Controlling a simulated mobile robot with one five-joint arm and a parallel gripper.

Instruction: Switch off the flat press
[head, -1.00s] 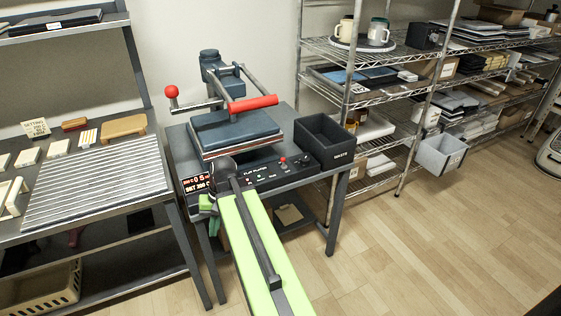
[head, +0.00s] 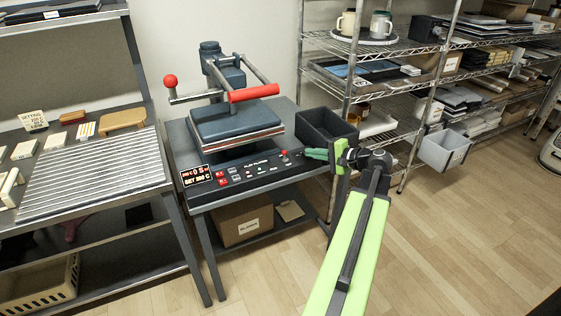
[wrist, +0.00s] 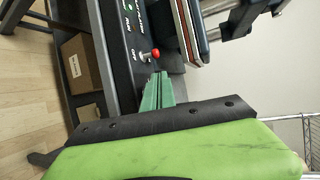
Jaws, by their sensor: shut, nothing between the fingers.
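The flat press (head: 236,122), dark blue with a red-gripped handle, stands on a grey table and its plates look closed or nearly so. Its black control panel (head: 245,176) has a lit display (head: 196,175), small buttons and a red-tipped toggle switch (head: 284,153) at the right end. My gripper (head: 306,154) is to the right of the switch with its green fingers shut and empty, pointing left towards it. In the wrist view the fingertips (wrist: 161,74) are close to the red-tipped switch (wrist: 153,54); I cannot tell whether they touch.
A black waste bin (head: 325,130) stands right behind my gripper. A wire shelf (head: 375,95) with mugs and boxes is at the right. A side table with a ribbed metal rack (head: 95,175) is at the left. The floor in front is clear.

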